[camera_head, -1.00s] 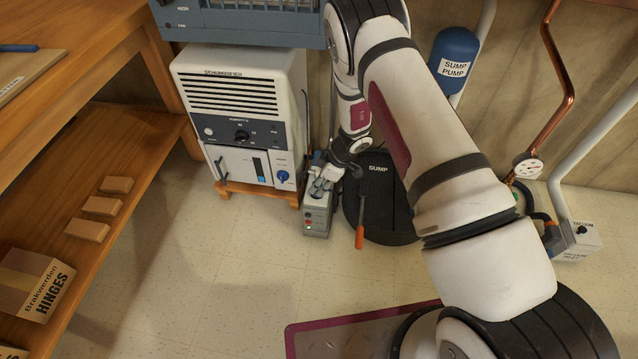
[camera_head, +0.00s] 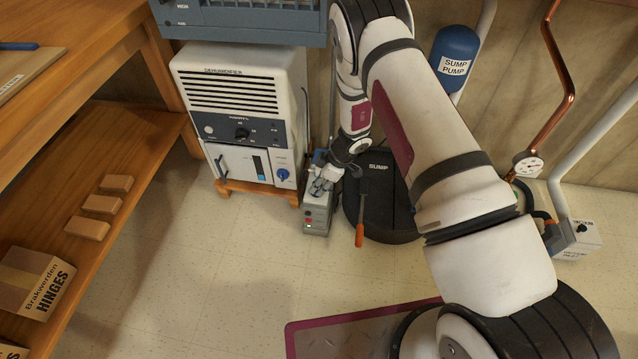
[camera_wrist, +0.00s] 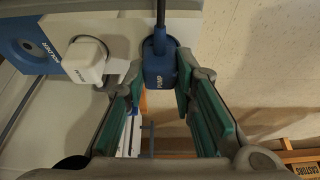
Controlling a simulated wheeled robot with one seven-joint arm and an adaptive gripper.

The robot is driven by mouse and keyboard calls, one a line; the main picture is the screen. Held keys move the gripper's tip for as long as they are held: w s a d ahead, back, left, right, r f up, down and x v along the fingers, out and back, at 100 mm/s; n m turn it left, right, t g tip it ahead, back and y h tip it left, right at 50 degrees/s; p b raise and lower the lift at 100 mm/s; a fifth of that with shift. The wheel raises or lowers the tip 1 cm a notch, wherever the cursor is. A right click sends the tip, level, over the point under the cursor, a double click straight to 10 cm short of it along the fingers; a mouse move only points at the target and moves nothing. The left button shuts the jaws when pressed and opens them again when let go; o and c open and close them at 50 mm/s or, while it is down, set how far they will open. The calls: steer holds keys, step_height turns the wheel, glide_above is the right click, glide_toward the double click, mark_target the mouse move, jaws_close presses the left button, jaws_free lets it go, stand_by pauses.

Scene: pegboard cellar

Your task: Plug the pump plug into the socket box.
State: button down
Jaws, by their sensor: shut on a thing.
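The socket box (camera_head: 317,215) is a small grey box on the floor, right of the dehumidifier. My gripper (camera_head: 322,184) is over its top in the head view. In the wrist view, the blue pump plug (camera_wrist: 160,72), marked PUMP, stands between the green-padded fingertips of my gripper (camera_wrist: 161,84), which are shut on it. Its dark cable leads away at the top. A white plug (camera_wrist: 86,60) sits beside it on the pale surface, left of my fingers. The pump plug's prongs are hidden, so I cannot tell whether it is seated.
The dehumidifier (camera_head: 245,115) stands close to the box's left. The black sump lid (camera_head: 385,215) lies right of the box, with an orange-handled tool (camera_head: 360,235) on it. A wooden shelf (camera_head: 130,150) is at left. Floor in front is clear.

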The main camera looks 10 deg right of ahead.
steer(key=shift+f, duration=0.35)
stand_by(0.5)
steer(key=shift+r, duration=0.1)
stand_by(0.4)
steer(key=c, duration=0.8)
jaws_free()
steer(key=shift+o, duration=0.2)
steer(key=shift+r, duration=0.1)
steer(key=shift+r+p, duration=0.35)
steer(key=shift+r, duration=3.05)
steer(key=shift+s, duration=0.1)
